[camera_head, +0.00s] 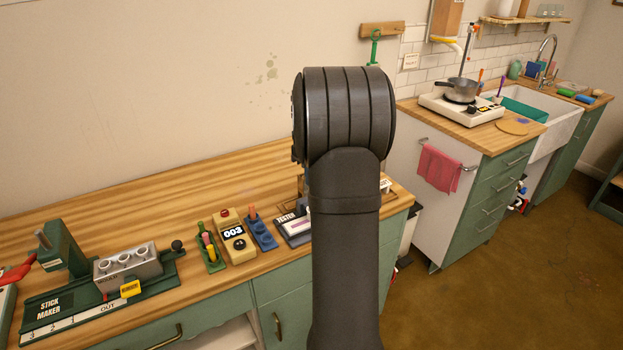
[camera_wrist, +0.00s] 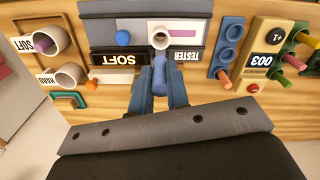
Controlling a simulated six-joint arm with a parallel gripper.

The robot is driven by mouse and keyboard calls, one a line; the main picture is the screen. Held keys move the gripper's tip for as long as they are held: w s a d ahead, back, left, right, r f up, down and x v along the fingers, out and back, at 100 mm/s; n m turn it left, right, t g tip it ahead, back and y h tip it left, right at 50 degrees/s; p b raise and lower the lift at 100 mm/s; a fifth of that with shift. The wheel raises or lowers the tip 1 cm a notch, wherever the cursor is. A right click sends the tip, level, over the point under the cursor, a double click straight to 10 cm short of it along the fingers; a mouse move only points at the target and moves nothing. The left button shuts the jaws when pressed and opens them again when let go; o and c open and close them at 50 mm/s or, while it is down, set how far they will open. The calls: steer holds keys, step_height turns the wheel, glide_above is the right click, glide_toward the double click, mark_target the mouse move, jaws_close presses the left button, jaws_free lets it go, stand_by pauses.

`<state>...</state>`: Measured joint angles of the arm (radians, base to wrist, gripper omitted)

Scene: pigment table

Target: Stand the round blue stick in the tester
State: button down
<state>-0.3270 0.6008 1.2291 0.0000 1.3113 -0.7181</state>
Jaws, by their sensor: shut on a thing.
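The round blue stick (camera_wrist: 159,80) is between the fingers of my gripper (camera_wrist: 160,88), which is shut on it in the wrist view. Its far end points at the pale round socket (camera_wrist: 162,36) of the tester (camera_wrist: 190,54) and lies close to it. I cannot tell whether the tip is inside the socket or just short of it. The tester has a purple streak on a white window and a blue round spot. In the head view, the tester (camera_head: 293,240) shows partly beside my arm, which hides my gripper and the stick.
Beside the tester stand a blue holder (camera_wrist: 231,33) with an orange stick, a 003 counter (camera_wrist: 270,45) and a green rack (camera_head: 212,257) with several sticks. Cups marked SOFT (camera_wrist: 45,42) and HARD (camera_wrist: 70,76) stand on its other side. The stick maker (camera_head: 60,290) is far left.

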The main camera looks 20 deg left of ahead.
steer(key=shift+f, duration=4.7)
steer(key=shift+s+d+f, duration=0.1)
steer(key=shift+s+f, duration=0.15)
steer(key=shift+f, duration=0.65)
steer(key=c, duration=1.3)
jaws_free()
steer(key=shift+a, duration=0.2)
steer(key=shift+r, duration=0.5)
steer(key=r, duration=1.8)
steer(key=shift+w+d+r, duration=0.1)
steer(key=shift+w+d, duration=0.1)
steer(key=shift+d, duration=0.1)
